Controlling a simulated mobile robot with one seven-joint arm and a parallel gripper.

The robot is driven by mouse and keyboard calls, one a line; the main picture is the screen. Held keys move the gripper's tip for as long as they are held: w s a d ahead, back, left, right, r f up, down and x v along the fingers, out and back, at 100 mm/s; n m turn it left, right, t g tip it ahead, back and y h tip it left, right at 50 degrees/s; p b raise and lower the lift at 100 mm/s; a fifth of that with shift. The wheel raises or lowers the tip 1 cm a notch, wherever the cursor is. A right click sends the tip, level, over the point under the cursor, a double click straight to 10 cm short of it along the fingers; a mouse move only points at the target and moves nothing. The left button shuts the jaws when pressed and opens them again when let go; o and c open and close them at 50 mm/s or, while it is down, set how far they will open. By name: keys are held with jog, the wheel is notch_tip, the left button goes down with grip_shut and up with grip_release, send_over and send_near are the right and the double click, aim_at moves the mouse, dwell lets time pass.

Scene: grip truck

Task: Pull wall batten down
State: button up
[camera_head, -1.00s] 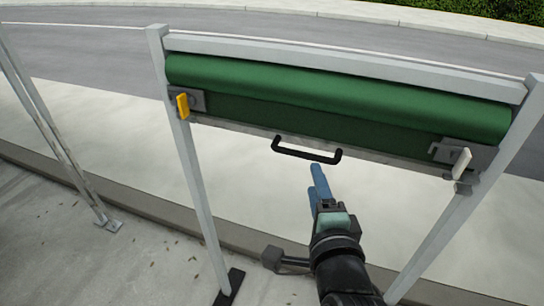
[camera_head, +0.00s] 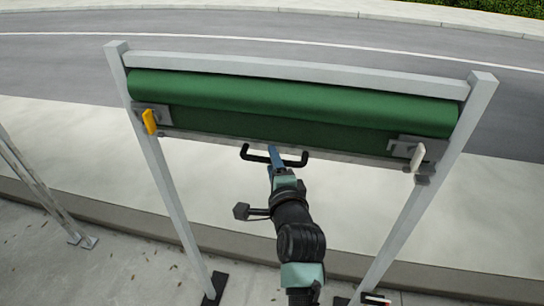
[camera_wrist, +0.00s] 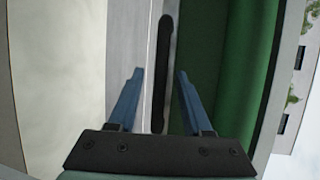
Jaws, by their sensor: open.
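The wall batten (camera_head: 350,158) is a thin grey bar along the lower edge of a green rolled sheet (camera_head: 290,92), high in its frame. A black handle (camera_head: 295,161) hangs from its middle. My gripper (camera_head: 273,151) is at the handle with its blue fingers open. In the wrist view the handle (camera_wrist: 162,60) runs between the two spread fingers of my gripper (camera_wrist: 160,73), one finger on each side. I cannot tell whether either finger touches it. The batten (camera_wrist: 128,50) is partly seen there, left of the green sheet.
A yellow latch (camera_head: 149,121) sits at the left post (camera_head: 165,185) and a white latch (camera_head: 417,157) at the right post (camera_head: 425,185). A grey top rail (camera_head: 290,70) joins the posts. The pavement beyond is clear.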

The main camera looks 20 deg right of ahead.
jog(key=shift+w+d+f, duration=0.1)
jog(key=shift+w+d, duration=0.05)
jog(key=shift+w, duration=0.45)
grip_shut()
dwell(1.2)
